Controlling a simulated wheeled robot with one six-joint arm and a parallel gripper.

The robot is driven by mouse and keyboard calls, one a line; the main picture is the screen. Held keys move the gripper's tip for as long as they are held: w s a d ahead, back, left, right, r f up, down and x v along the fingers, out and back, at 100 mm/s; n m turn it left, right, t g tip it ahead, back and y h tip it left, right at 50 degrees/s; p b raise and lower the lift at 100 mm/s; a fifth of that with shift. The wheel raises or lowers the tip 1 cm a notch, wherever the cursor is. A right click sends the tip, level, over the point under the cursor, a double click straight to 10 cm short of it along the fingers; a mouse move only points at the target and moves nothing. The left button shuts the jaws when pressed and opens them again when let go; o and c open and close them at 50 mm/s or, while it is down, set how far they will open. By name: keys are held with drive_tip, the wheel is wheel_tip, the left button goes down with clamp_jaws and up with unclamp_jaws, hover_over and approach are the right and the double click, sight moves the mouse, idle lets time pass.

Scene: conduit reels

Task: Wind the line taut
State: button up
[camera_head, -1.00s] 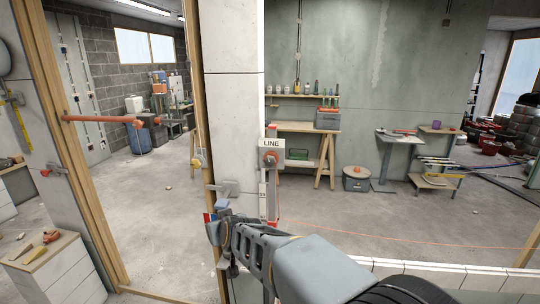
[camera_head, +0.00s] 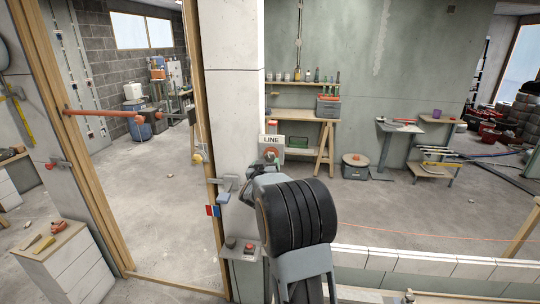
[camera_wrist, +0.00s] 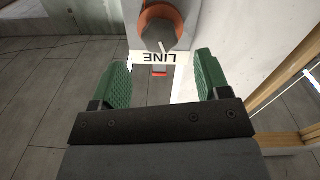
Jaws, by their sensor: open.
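The reel (camera_head: 271,154) hangs on the pillar under a white LINE sign (camera_head: 272,141). In the wrist view the reel (camera_wrist: 160,24) shows as an orange ring around a grey knob with a pale pointer, and the LINE sign (camera_wrist: 154,59) appears upside down. My gripper (camera_wrist: 161,78) is open, its green pads apart, with nothing between them. The knob is beyond the fingertips, apart from them. In the head view my wrist hides part of the pillar below the reel. A thin orange line (camera_head: 430,229) runs across the room to the right; its slackness is unclear.
A control box with a red button (camera_head: 249,248) is low on the pillar, below a grey lever (camera_head: 228,186). A wooden door frame (camera_head: 197,110) stands left. A low tiled wall (camera_head: 430,262) runs right. Open floor lies beyond.

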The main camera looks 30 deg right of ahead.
sight(270, 158)
drive_tip(key=p+x, duration=0.1)
drive_tip(key=x, duration=0.5)
drive_tip(key=shift+w+d+p, duration=0.2)
drive_tip(key=shift+d+p, duration=0.05)
drive_tip(key=shift+p, duration=0.05)
drive_tip(key=shift+c, duration=0.3)
drive_tip(key=c, duration=0.9)
drive_tip(key=shift+o, duration=0.2)
drive_tip(key=shift+f+m+b, duration=0.1)
drive_tip(key=shift+m+b, duration=0.2)
drive_tip(key=shift+b, duration=0.1)
